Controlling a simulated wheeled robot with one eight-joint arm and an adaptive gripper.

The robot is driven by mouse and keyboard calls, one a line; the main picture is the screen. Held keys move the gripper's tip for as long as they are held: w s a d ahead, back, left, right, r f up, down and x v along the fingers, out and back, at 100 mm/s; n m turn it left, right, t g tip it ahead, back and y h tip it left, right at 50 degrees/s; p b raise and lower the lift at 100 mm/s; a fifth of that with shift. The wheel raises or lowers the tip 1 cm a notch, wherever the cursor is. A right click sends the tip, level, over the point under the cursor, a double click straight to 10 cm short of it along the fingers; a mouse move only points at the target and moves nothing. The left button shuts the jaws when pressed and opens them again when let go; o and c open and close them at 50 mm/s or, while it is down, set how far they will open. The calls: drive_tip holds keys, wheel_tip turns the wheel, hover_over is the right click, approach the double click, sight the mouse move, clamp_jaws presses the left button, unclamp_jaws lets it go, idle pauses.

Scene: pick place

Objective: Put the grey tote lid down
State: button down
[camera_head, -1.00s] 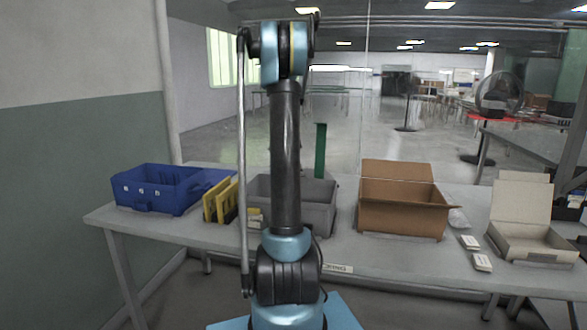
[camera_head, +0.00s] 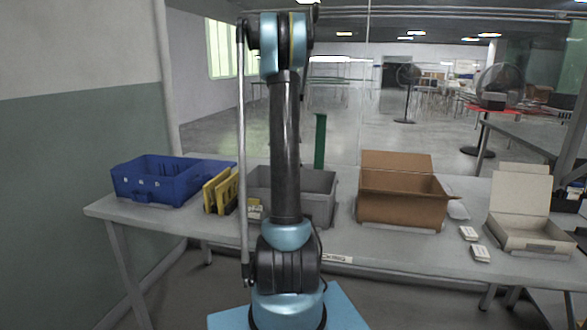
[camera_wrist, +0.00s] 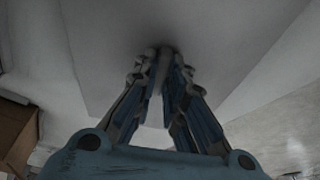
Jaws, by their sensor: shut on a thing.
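The grey tote lid (camera_wrist: 105,55) shows in the wrist view as a broad, flat grey panel filling the upper middle. My gripper (camera_wrist: 163,68) is shut on a narrow grey part of it, near the centre of the panel. In the head view my arm hides the gripper, and I cannot make out the lid there. A grey tote (camera_head: 320,207) stands on the table behind my arm, its top open and its middle hidden by the arm. How far the lid is from any surface below cannot be told.
On the table (camera_head: 385,251), a blue crate (camera_head: 152,190) and yellow dividers (camera_head: 222,194) stand left of the tote. An open cardboard box (camera_head: 400,211) and an open cream box (camera_head: 528,231) stand to the right, with small white boxes (camera_head: 480,254) between. A green post (camera_head: 320,140) rises behind.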

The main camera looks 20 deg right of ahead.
drive_tip(key=shift+f, duration=0.35)
drive_tip(key=c, duration=1.6)
unclamp_jaws()
drive_tip(key=shift+o, duration=0.2)
